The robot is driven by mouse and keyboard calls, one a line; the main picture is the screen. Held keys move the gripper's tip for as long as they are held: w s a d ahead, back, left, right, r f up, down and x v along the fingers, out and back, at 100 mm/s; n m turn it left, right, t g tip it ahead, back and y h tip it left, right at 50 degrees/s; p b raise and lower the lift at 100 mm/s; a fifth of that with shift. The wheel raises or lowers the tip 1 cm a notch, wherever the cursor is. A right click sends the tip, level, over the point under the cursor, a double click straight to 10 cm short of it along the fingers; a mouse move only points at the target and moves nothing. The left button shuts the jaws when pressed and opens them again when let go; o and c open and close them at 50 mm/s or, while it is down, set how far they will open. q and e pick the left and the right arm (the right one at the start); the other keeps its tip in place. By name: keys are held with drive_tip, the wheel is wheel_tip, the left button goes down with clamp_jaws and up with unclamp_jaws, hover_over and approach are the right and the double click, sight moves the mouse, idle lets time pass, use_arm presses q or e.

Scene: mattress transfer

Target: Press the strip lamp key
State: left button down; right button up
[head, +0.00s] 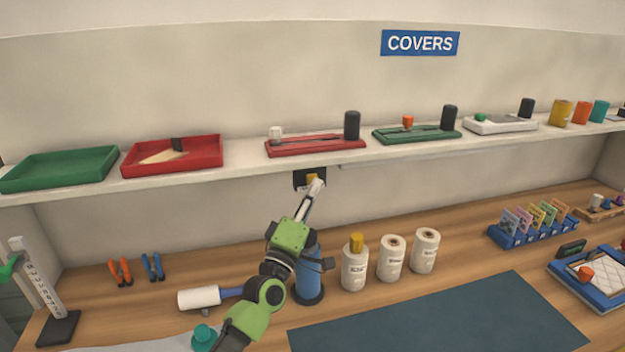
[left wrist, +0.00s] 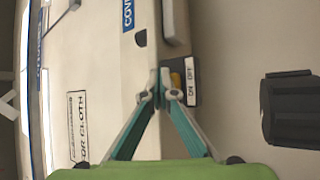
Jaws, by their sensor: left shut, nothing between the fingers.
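The key (left wrist: 176,79) also shows in the left wrist view, beside a white ON/OFF label (left wrist: 192,82). My left gripper (head: 317,184) is shut and empty, with its tips at the switch box. In the left wrist view its closed fingertips (left wrist: 158,80) are right beside the key and partly cover it. I cannot tell whether they touch it. My right gripper is not in view.
The shelf (head: 240,170) runs above the switch and carries trays (head: 60,168) and cover sets. A blue cylinder (head: 309,283) stands close behind my left arm, with several white rolls or bottles (head: 392,262) to its right. A dark mat (head: 440,320) lies in front.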

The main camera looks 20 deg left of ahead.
use_arm(q)
drive_tip(key=s+d+p, duration=0.3)
drive_tip(key=s, duration=0.2)
drive_tip(key=shift+d, duration=0.2)
idle(0.4)
idle(0.3)
